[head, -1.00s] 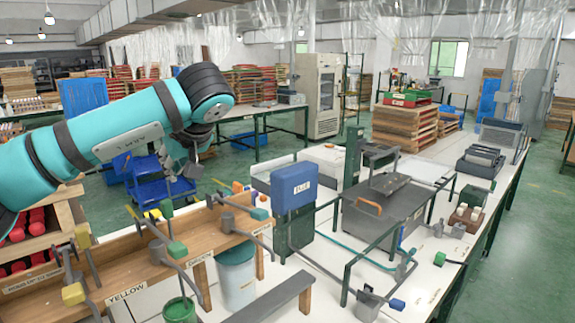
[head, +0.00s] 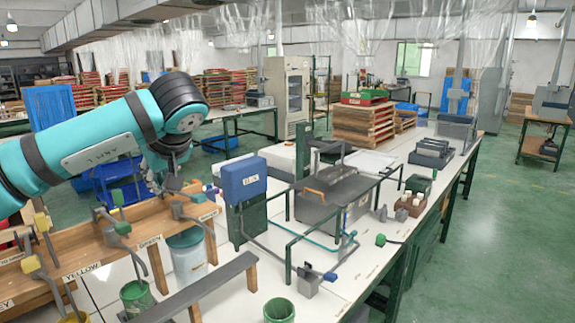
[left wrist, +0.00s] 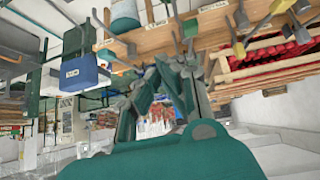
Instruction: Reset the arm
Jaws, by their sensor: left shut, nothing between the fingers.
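My left arm comes in from the left in the head view, teal with black bands. My left gripper (head: 163,186) hangs at its end, just behind the wooden tool rack (head: 70,247) as seen from the head. Its fingers are small and partly hidden there. In the left wrist view the dark fingers of the left gripper (left wrist: 165,90) show in the middle, with no object held between them. My right gripper is in neither view.
Brushes with coloured ends hang on the labelled rack. A green cup (head: 137,298), a white bucket (head: 187,257) and another green cup (head: 279,311) are near it. A blue box (head: 243,178) stands on a green stand. Green floor is free at the right.

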